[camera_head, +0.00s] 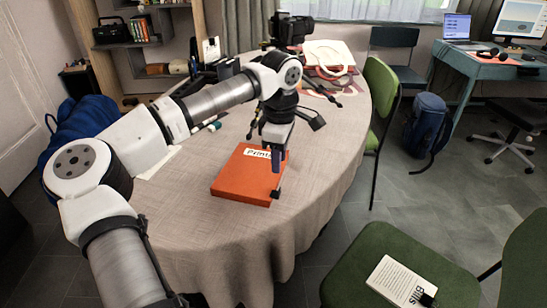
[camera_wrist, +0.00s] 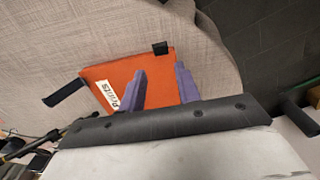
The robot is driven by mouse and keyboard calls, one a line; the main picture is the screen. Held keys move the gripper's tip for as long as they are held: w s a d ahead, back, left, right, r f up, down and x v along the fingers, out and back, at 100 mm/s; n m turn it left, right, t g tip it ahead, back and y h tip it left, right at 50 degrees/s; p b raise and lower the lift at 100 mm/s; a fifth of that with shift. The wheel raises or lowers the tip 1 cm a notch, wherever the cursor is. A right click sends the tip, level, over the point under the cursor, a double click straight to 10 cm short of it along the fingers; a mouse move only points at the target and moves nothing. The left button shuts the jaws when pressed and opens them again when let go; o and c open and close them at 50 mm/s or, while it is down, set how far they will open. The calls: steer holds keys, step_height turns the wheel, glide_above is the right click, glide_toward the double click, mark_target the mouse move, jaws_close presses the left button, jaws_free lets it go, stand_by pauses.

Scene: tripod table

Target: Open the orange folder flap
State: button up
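The orange folder (camera_head: 235,184) lies shut and flat on the round cloth-covered table. A white label reading "Prints" (camera_head: 265,152) is on its top. It also shows in the wrist view (camera_wrist: 118,73), partly hidden behind my fingers. A small black clip or tab (camera_head: 277,193) sits at the folder's near right edge; it also shows in the wrist view (camera_wrist: 160,48). My gripper (camera_head: 276,163) is above the right part of the folder, pointing down. In the wrist view its two purple fingers (camera_wrist: 160,68) stand apart with nothing between them. Contact with the folder cannot be told.
The table (camera_head: 305,190) has bare cloth right of the folder. A dark device (camera_head: 291,28) on a tripod, a white and red bag (camera_head: 329,55) and small items stand behind. A green chair (camera_head: 380,95) is at the right; another (camera_head: 400,260) holding a book (camera_head: 402,283) is in front.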

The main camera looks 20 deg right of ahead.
steer(key=shift+f+b, duration=2.9)
steer(key=shift+f, duration=1.55)
steer(key=c, duration=0.3)
steer(key=shift+c, duration=0.2)
